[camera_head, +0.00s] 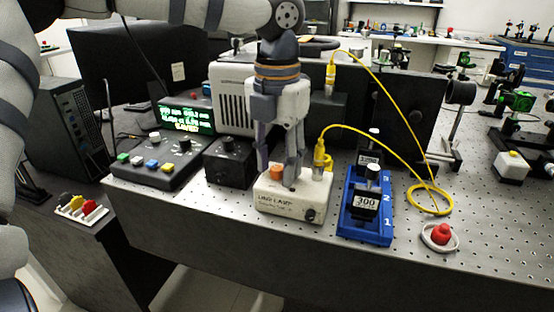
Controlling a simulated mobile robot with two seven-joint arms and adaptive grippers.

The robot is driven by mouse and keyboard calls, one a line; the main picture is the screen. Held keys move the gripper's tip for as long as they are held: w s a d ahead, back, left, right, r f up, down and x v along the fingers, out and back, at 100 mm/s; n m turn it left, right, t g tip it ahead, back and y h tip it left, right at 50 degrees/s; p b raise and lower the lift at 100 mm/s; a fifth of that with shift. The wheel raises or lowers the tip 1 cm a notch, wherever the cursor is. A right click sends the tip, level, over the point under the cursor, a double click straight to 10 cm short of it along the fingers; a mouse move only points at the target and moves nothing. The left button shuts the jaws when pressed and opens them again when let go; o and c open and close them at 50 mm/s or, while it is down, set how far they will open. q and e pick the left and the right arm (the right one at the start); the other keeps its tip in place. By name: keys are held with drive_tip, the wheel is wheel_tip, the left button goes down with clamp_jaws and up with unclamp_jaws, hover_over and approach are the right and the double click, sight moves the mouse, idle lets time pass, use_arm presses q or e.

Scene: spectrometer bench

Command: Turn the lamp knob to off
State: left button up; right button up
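The lamp box (290,206) is a small off-white unit with "LAMP" lettering on its front, standing on the perforated bench. An orange knob (277,173) sits on its top, and a dark round knob (310,215) is on its front at the right. My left gripper (278,170) points down over the lamp box. Its fingers are apart, one on each side of the orange knob in the picture; I cannot tell whether they touch it. My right gripper is not in view.
A yellow cable (375,133) runs from the lamp box's right side. A black box (230,163) and a control panel with a lit display (186,119) stand to the left.

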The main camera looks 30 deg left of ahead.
sight(277, 168)
use_arm(q)
wheel_tip(277, 168, up, 12)
idle(0.5)
